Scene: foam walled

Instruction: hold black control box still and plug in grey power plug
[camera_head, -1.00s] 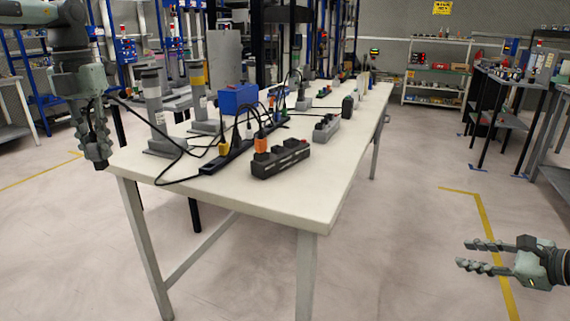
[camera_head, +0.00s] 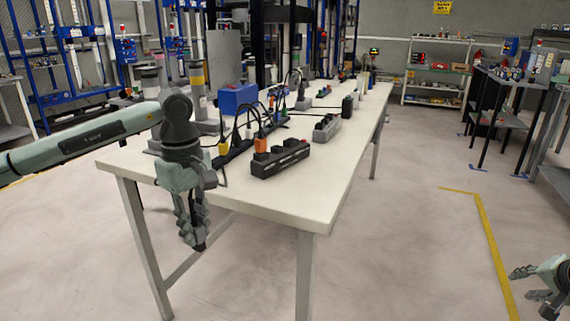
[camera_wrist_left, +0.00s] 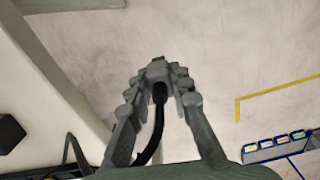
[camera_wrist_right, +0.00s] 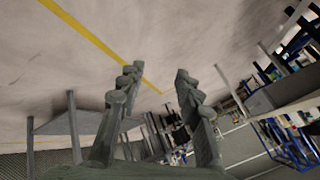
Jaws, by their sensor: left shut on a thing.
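My left gripper (camera_head: 198,243) hangs pointing down just in front of the table's near edge, below the tabletop level. In the left wrist view it (camera_wrist_left: 160,68) is shut on a grey plug (camera_wrist_left: 157,74) with a black cable (camera_wrist_left: 154,135) trailing back from it. The black control box (camera_head: 280,159), a long block with several raised parts on top, lies near the front of the table, to the right of and beyond my left gripper. My right gripper (camera_head: 524,284) is at the lower right, far from the table. It is open and empty in the right wrist view (camera_wrist_right: 157,72).
The white table (camera_head: 250,197) also bears a black power strip (camera_head: 232,152) with several plugs and cables, a grey socket box (camera_head: 326,128), a blue box (camera_head: 238,98) and grey posts. Open floor lies right of the table. A dark workbench (camera_head: 505,85) stands farther right.

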